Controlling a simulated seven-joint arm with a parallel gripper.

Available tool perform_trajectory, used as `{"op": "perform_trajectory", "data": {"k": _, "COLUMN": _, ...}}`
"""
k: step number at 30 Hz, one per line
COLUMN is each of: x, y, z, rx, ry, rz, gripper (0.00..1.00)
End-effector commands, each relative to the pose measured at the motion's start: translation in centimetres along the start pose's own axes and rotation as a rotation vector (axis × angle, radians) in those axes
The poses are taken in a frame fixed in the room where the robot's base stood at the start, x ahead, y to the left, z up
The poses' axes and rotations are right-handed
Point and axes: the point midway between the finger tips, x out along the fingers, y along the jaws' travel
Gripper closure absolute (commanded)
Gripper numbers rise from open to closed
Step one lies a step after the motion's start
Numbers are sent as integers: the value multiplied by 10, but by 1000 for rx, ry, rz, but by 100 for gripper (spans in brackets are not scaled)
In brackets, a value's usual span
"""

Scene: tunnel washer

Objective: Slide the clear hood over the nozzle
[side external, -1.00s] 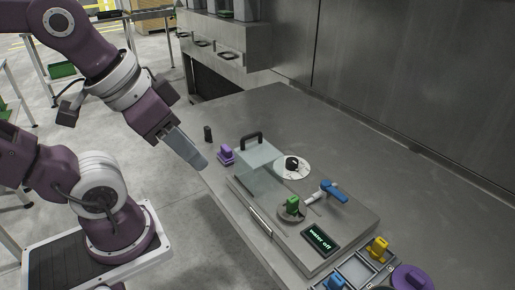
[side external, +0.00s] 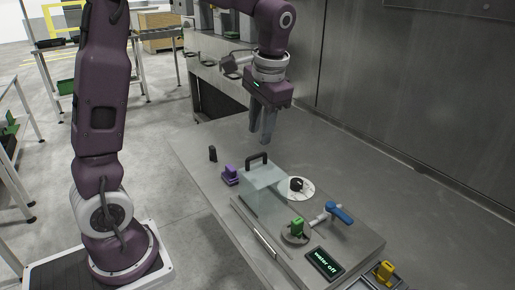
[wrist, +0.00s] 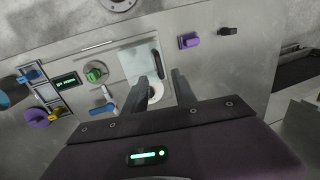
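The clear hood (side external: 264,190) stands at the left end of the raised metal base, with a black handle (side external: 257,159) on top. In the wrist view the hood (wrist: 134,62) is a pale panel, its handle (wrist: 158,65) just beyond my fingertips. A green piece (side external: 297,226) sits on a round plate, beside a short pale pipe with a blue lever (side external: 340,213); I cannot tell which part is the nozzle. The hood is apart from these. My gripper (side external: 263,142) points down, open and empty, above and behind the hood. It also shows in the wrist view (wrist: 160,77).
A white dial with a black knob (side external: 298,185) is right of the hood. A screen (side external: 325,262) reads "water off". A purple block (side external: 230,175) and small black post (side external: 212,154) stand left. A yellow piece (side external: 385,271) is at front right. The back right table is clear.

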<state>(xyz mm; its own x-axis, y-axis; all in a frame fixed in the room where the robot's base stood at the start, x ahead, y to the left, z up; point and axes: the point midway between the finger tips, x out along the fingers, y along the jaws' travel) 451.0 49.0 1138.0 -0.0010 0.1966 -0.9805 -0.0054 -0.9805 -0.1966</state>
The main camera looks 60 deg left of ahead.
Motion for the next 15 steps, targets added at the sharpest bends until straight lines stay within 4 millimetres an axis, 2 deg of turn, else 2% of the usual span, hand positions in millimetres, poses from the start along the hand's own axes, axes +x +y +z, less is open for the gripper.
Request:
{"op": "perform_trajectory", "data": {"k": 7, "x": 47, "y": 1, "z": 2, "rx": -1, "ry": -3, "rz": 1, "gripper": 67}}
{"op": "perform_trajectory", "data": {"k": 10, "x": 57, "y": 1, "z": 1, "rx": 0, "ry": -1, "rz": 1, "gripper": 67}}
{"op": "perform_trajectory", "data": {"k": 15, "x": 61, "y": 1, "z": 1, "rx": 0, "ry": 2, "rz": 1, "gripper": 67}}
